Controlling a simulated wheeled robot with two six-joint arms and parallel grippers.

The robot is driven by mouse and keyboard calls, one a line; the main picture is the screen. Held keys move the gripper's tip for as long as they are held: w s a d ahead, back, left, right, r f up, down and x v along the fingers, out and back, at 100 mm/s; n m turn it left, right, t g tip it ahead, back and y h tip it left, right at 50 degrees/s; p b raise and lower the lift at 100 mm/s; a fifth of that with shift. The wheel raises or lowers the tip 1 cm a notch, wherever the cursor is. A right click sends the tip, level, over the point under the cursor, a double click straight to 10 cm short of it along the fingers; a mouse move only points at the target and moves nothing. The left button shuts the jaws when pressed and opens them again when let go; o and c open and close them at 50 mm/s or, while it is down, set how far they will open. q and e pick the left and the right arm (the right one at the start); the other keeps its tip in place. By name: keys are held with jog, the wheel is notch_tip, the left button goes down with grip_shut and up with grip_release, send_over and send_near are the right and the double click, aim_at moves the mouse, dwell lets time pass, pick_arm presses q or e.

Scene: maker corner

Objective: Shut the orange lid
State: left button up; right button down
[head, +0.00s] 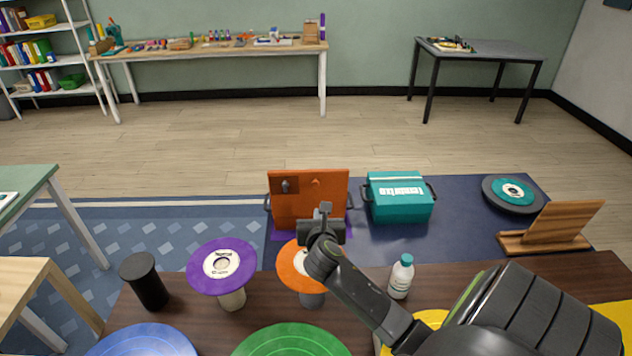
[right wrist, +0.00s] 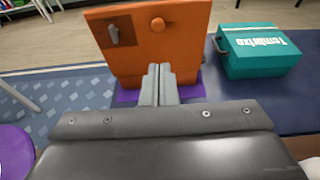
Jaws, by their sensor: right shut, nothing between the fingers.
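The orange lid (head: 310,190) stands upright, its broad face towards me, with a dark latch and a round orange knob near its top edge. It also fills the top middle of the right wrist view (right wrist: 147,50). My right gripper (head: 325,212) is shut and empty, in front of the lid's lower middle. In the right wrist view its closed fingertips (right wrist: 159,68) overlap the lid's lower part; I cannot tell if they touch. My left gripper is not in view.
A teal box (head: 400,197) stands just right of the lid on the dark blue mat (head: 460,240).

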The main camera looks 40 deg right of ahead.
send_near(316, 186)
jog(key=x, duration=0.5)
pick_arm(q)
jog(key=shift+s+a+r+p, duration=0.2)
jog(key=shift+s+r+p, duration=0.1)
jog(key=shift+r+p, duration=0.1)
pick_arm(e)
jog(key=shift+w+d+f, duration=0.15)
jog(key=shift+w+d, duration=0.3)
jog(key=shift+w, duration=0.1)
